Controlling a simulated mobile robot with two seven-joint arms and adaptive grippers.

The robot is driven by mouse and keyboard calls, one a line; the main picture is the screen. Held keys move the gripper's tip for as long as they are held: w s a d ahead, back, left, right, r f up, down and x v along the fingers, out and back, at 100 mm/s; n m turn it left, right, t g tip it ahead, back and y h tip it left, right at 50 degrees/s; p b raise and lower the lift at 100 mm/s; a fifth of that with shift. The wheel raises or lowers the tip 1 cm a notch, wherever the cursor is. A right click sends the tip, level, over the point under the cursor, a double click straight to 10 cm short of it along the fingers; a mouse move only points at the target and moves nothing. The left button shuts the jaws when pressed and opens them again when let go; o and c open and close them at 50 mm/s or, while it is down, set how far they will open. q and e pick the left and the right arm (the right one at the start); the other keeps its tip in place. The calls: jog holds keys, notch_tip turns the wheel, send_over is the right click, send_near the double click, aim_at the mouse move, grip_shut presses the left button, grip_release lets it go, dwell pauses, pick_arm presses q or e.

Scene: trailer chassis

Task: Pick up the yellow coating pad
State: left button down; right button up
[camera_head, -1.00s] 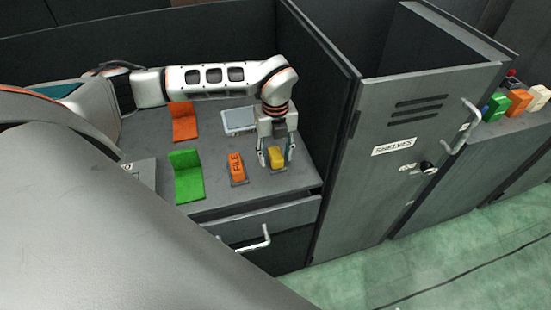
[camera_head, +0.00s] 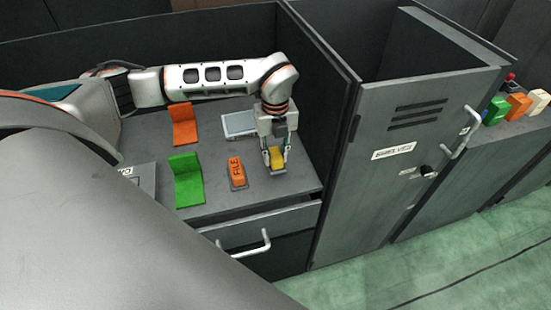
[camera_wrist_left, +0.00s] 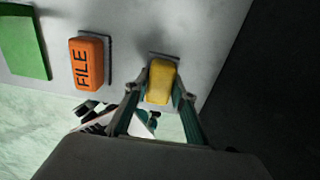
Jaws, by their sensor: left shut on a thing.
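The yellow coating pad (camera_head: 277,156) is a small yellow block on a dark base, on the grey worktop near its front right. My left gripper (camera_head: 276,160) comes down over it from above, with its fingers shut on the pad's two sides. In the left wrist view the pad (camera_wrist_left: 161,82) sits between the two fingertips (camera_wrist_left: 158,90). The pad appears to be at or very near the worktop; I cannot tell whether it is lifted. My right gripper is not in view.
An orange FILE block (camera_head: 237,172) stands just left of the pad. Green (camera_head: 187,182) and orange (camera_head: 185,122) bent pieces lie farther left. A grey tray-like item (camera_head: 238,122) is behind. A dark wall (camera_head: 318,110) and the SHELVES cabinet (camera_head: 400,150) close off the right side.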

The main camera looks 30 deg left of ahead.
aim_at(275, 153)
pick_arm(q)
notch_tip(275, 153, up, 18)
jog(key=shift+r, duration=0.15)
jog(key=c, duration=2.4)
grip_release()
jog(key=shift+c, duration=1.4)
